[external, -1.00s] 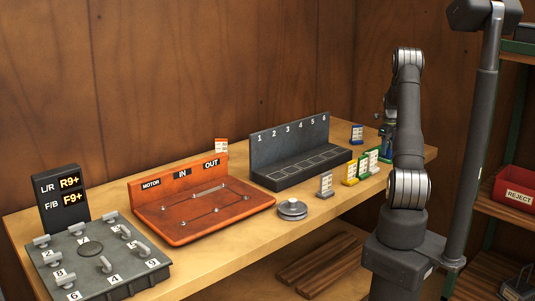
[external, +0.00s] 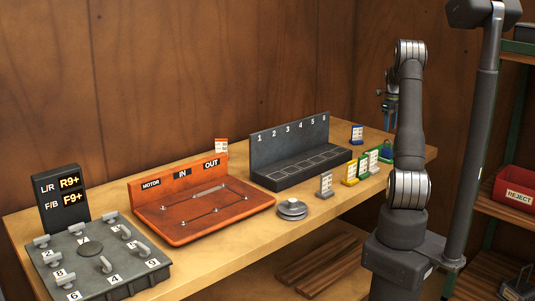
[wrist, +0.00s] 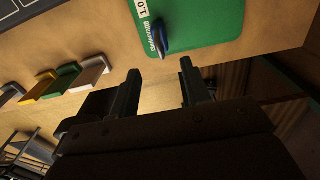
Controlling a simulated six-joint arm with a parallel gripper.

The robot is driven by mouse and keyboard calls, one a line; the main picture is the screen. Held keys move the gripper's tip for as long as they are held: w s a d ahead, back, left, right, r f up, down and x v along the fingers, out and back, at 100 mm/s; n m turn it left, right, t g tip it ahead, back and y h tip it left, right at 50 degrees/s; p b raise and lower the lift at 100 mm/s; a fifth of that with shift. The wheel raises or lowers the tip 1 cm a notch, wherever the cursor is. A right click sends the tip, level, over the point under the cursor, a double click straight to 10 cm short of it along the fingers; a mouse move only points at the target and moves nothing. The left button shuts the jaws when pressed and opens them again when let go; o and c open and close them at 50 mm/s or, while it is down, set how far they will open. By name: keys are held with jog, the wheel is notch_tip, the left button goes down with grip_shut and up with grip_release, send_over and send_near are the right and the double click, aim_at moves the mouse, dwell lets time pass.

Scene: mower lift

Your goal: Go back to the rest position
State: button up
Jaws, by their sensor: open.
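My gripper (external: 388,104) is raised above the right end of the workbench, partly behind my own arm. In the wrist view my gripper (wrist: 160,82) has its two dark fingers apart with nothing between them. A green plate (wrist: 200,22) with a white "1.0" label and a dark blue rounded piece on it lies beyond the fingertips. In the external view a green item (external: 386,151) sits on the bench below my gripper, partly hidden by my arm.
Small upright tags, including a yellow one (external: 350,173) and a grey one (external: 326,184), stand along the bench (external: 235,236). A numbered dark rack (external: 290,150), an orange tray (external: 205,205), a round metal disc (external: 292,208) and a lever box (external: 95,262) share it. A red REJECT bin (external: 515,190) is at right.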

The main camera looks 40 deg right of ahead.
aim_at(387, 148)
jog(key=shift+f, duration=4.3)
jog(key=shift+f, duration=1.55)
notch_tip(387, 148, up, 4)
jog(key=shift+f, duration=0.2)
jog(key=s+d+r, duration=0.2)
jog(key=s+r, duration=0.5)
jog(key=s, duration=0.4)
jog(key=w+a+n, duration=0.6)
jog(key=w+a, duration=0.9)
jog(key=a, duration=0.4)
jog(key=w+a+n, duration=0.2)
jog(key=a+n, duration=0.1)
jog(key=a, duration=0.9)
jog(key=w+a+n, duration=0.3)
jog(key=a, duration=1)
jog(key=shift+n, duration=0.3)
